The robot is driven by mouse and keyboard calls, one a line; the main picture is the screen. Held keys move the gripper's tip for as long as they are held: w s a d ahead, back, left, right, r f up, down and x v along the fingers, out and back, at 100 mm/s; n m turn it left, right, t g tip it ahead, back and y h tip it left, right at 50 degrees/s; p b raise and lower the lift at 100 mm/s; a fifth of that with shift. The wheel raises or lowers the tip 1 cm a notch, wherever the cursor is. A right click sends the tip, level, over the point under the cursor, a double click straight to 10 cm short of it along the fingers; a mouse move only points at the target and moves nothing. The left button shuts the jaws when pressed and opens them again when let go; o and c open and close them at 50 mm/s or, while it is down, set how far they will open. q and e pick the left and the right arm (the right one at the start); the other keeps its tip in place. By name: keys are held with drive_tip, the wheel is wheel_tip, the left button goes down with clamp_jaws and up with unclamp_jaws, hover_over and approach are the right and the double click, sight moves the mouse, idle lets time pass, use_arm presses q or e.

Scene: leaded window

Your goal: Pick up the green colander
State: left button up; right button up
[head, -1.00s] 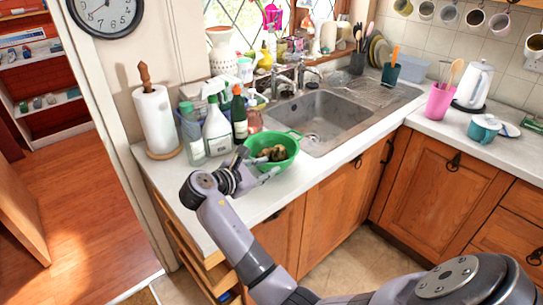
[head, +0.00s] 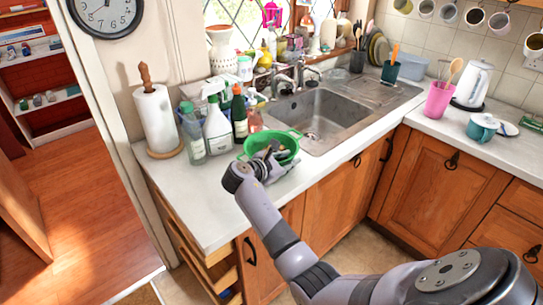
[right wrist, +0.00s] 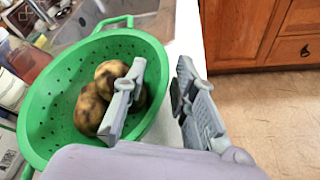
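The green colander (head: 285,136) stands on the worktop at the front left of the sink, holding brown potatoes. In the right wrist view the colander (right wrist: 52,110) fills the left half, with the potatoes (right wrist: 92,105) inside it. My right gripper (head: 268,165) is at the colander's near side. In the right wrist view, my right gripper (right wrist: 160,105) is open, one finger inside the bowl over the potatoes and the other outside. The rim runs between the fingers, with a gap visible on the outer side. My left gripper is not in view.
Bottles (head: 217,130) and a paper towel roll (head: 157,118) stand left of and behind the colander. The sink (head: 318,118) is just behind it to the right. The worktop's front left corner (head: 200,215) is bare. Drawers below it stand partly open.

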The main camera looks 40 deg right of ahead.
drive_tip(key=shift+a, duration=0.1)
drive_tip(key=shift+c, duration=0.5)
clamp_jaws()
drive_tip(key=shift+r, duration=0.1)
